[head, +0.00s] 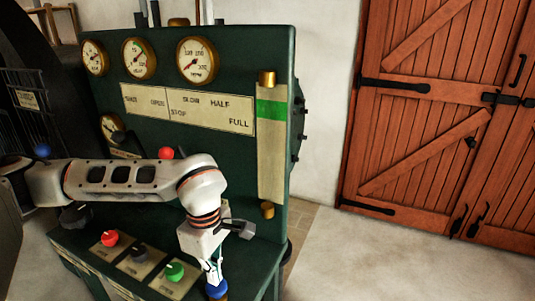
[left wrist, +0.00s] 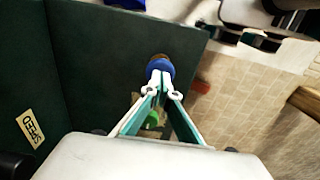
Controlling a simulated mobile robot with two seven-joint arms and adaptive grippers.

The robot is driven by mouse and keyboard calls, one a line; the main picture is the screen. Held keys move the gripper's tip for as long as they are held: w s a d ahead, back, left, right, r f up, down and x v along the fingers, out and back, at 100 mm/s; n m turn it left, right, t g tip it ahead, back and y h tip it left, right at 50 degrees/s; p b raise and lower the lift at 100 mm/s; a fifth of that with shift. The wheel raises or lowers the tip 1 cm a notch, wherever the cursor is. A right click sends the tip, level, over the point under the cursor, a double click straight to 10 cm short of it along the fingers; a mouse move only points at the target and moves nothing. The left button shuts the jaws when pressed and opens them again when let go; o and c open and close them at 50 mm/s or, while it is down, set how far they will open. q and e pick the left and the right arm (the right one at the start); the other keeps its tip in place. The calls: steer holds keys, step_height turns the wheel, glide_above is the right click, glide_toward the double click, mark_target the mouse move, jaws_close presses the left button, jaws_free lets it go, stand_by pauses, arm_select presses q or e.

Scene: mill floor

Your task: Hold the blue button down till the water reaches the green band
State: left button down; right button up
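The blue button (head: 217,291) is at the front right corner of the green control desk, low in the head view. My left gripper (head: 213,273) points down at it with its fingers together, the tips at or on the button. In the left wrist view the closed fingertips (left wrist: 162,91) overlap the edge of the blue button (left wrist: 160,67). I cannot tell how far it is pressed. The upright level gauge (head: 270,165) has a green band (head: 271,109) near its top. The gauge looks pale below the band, and no water line is clear. My right gripper is not in view.
Red (head: 110,238), black (head: 139,253) and green (head: 175,271) knobs sit on the desk left of the blue button. A wooden door (head: 430,110) and open floor (head: 390,255) lie to the right.

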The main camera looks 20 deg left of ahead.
arm_select(q)
steer(key=shift+f+b, duration=0.3)
steer(key=shift+f, duration=0.35)
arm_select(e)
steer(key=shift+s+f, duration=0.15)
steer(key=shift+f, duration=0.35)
arm_select(q)
steer(key=shift+f+b, duration=0.3)
steer(key=shift+f, duration=0.35)
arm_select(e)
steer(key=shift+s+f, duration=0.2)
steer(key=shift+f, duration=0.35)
arm_select(q)
steer(key=shift+f, duration=0.1)
stand_by(5.6)
